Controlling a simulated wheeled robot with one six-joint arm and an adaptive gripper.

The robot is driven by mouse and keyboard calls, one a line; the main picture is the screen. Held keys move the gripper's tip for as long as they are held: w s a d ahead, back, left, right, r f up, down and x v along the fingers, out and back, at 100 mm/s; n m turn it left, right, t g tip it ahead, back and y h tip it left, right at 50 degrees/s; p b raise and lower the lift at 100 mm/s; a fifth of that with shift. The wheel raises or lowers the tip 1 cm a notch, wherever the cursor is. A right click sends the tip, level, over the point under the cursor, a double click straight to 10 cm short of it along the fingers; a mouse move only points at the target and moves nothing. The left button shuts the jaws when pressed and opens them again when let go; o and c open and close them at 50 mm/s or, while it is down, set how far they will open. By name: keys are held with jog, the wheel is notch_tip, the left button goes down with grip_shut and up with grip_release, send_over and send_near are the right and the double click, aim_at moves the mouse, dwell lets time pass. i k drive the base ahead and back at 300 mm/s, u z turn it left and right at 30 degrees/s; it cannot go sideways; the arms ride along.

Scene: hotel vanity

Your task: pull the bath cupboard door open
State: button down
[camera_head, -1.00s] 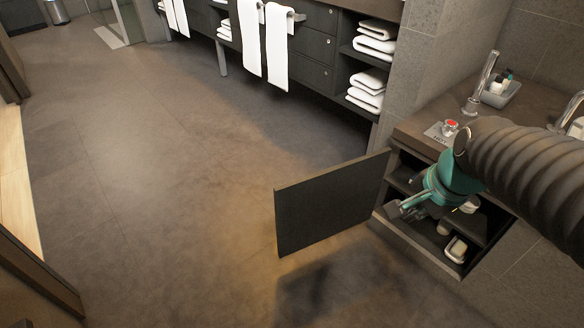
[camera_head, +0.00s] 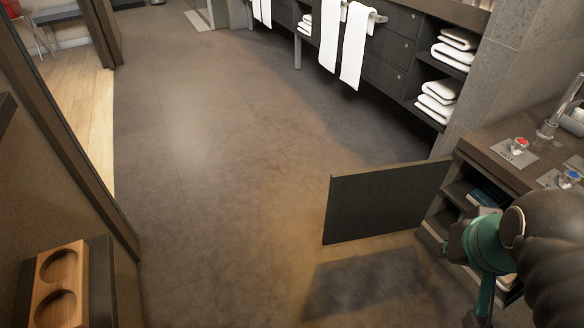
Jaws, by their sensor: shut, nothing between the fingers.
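The bath cupboard door (camera_head: 385,203) is a flat dark panel. It stands swung wide out from the cupboard (camera_head: 459,190) under the counter at the right, over the floor. The cupboard's inside shows, with shelves and some stored items, partly hidden by my arm. My gripper (camera_head: 474,316), green with dark tips, is at the lower right, in front of the cupboard and apart from the door. It is shut and holds nothing. Its wrist covers the lower part of the cupboard opening.
The counter (camera_head: 487,142) carries a red-marked tap handle (camera_head: 519,145) and a blue-marked one (camera_head: 569,178). Towels (camera_head: 355,45) hang from a dark vanity at the back. A wooden tray (camera_head: 60,288) is at the lower left. The middle floor is clear.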

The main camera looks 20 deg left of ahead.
aim_at(363, 203)
jog(key=u, duration=1.5)
jog(key=i, duration=0.8)
jog(key=z, duration=2.35)
